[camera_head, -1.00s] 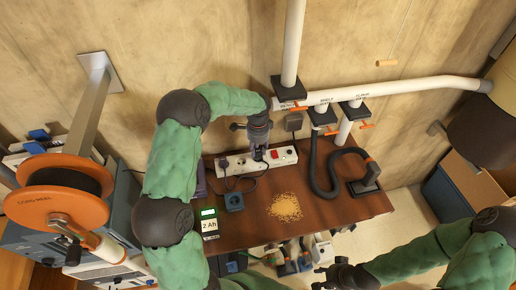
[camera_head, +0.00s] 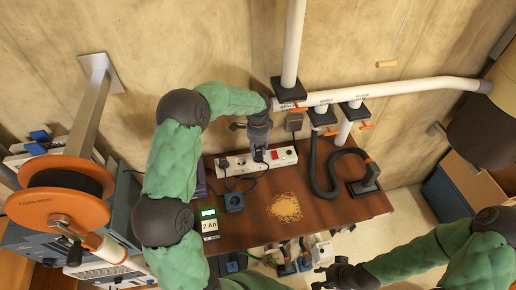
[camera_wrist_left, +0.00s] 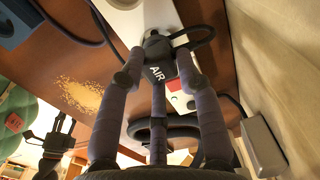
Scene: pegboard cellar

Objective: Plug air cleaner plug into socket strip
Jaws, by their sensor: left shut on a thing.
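The white socket strip (camera_head: 233,161) lies along the back of the brown bench, with a red switch toward its right end. A dark plug sits in its left part. My left gripper (camera_head: 259,154) points down over the strip's middle. In the left wrist view its fingers are shut on the dark air cleaner plug (camera_wrist_left: 160,72), marked AIR, with its black cord looping off. The strip (camera_wrist_left: 133,24) shows behind the plug. The plug is at the strip, but I cannot tell whether its pins are in a socket. My right gripper (camera_head: 320,277) looks open and empty near the front edge.
A dark hose (camera_head: 318,178) curls at the right. White pipes (camera_head: 400,90) run along the wall behind. A grey box (camera_head: 294,122) hangs there.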

